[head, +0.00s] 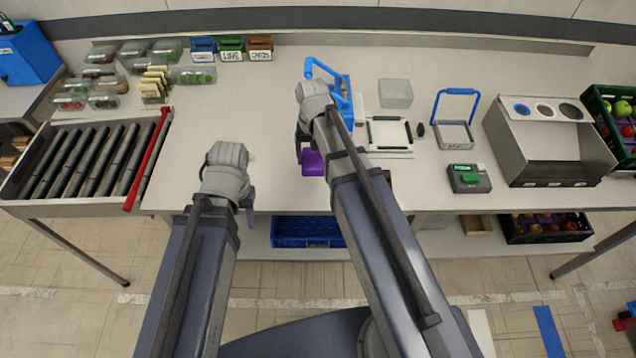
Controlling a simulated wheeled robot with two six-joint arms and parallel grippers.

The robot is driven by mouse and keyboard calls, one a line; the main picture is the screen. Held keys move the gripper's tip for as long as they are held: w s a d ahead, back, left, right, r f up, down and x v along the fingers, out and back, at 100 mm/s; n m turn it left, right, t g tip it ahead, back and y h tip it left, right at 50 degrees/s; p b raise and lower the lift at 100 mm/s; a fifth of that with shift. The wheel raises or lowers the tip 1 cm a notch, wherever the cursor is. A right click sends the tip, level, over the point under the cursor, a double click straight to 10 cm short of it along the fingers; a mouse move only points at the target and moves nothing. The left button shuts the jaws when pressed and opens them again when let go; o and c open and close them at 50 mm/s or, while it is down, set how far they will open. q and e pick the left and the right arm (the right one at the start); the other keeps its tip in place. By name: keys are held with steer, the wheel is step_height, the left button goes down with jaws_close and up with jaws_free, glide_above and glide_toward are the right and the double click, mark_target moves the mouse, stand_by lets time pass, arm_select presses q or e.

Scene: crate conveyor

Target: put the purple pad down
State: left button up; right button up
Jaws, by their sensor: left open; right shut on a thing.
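The purple pad (313,163) shows just below my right gripper (304,151), near the front edge of the table (270,120). My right gripper is shut on the pad; the forearm and wrist hide part of it. I cannot tell whether the pad touches the tabletop. My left gripper (248,196) is open and empty, at the table's front edge to the left of the pad.
A blue-handled item (343,92) stands behind my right wrist. A black-edged frame (389,133), a blue-handled basket (454,135) and a green-buttoned device (469,178) stand to the right. A roller conveyor (85,160) with a red bar (147,160) is at left. The table between is clear.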

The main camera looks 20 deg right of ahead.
steer(key=b, duration=0.5)
glide_above(314, 185)
step_height(314, 185, down, 6)
steer(key=shift+d+r, duration=0.1)
steer(key=shift+b, duration=0.3)
step_height(314, 185, down, 4)
steer(key=b, duration=0.3)
steer(key=shift+r, duration=0.1)
steer(key=shift+f+b, duration=0.2)
steer(key=shift+b, duration=0.25)
steer(key=o, duration=1.2)
steer(key=shift+c, duration=0.2)
steer(key=shift+r, duration=0.2)
